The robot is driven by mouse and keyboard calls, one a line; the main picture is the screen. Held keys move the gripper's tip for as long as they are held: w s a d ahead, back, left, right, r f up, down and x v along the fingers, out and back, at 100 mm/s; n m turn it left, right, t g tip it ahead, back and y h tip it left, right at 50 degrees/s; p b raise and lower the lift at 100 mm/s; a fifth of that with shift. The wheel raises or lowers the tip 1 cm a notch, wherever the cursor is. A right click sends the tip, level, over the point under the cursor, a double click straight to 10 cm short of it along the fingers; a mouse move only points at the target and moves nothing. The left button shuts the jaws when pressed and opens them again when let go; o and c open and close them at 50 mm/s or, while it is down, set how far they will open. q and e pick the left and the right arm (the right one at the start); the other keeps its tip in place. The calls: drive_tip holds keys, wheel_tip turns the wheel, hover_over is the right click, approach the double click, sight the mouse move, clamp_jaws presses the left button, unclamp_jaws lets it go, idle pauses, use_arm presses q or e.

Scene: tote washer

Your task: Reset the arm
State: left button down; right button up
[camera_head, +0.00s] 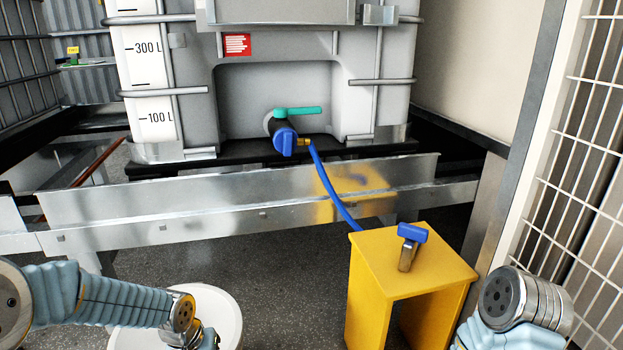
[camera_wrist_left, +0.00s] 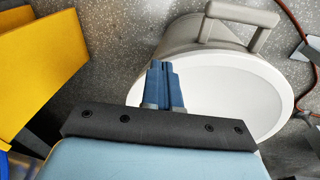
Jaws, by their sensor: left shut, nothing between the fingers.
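My left arm (camera_head: 95,295) comes in from the left at the bottom of the head view, bent at a wrist joint near the white bucket (camera_head: 228,312). In the left wrist view my left gripper (camera_wrist_left: 160,68) shows two blue fingers shut together, with nothing between them. They appear in front of the open white bucket (camera_wrist_left: 215,92); the height above it is hard to tell. My right arm (camera_head: 520,305) shows only in part at the bottom right of the head view. Its gripper is out of frame.
A yellow stand (camera_head: 380,262) with a blue-handled valve (camera_head: 410,236) is between the arms. A blue hose (camera_head: 330,190) runs from it to a tank (camera_head: 195,75) with a teal-handled tap (camera_head: 297,111). A metal beam (camera_head: 110,205) crosses ahead. A mesh panel (camera_head: 590,140) is at right.

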use_arm(q)
drive_tip(key=s+d+f+h, duration=0.1)
drive_tip(key=s+d+f, duration=0.4)
drive_tip(key=f, duration=0.4)
drive_tip(key=s+d+f+h+p, duration=0.1)
drive_tip(key=s+d+f, duration=0.5)
drive_tip(key=s+f, duration=0.2)
drive_tip(key=shift+s+f+g+h+p, duration=0.2)
drive_tip(key=shift+f+g+h+p, duration=0.1)
drive_tip(key=shift+f, duration=0.3)
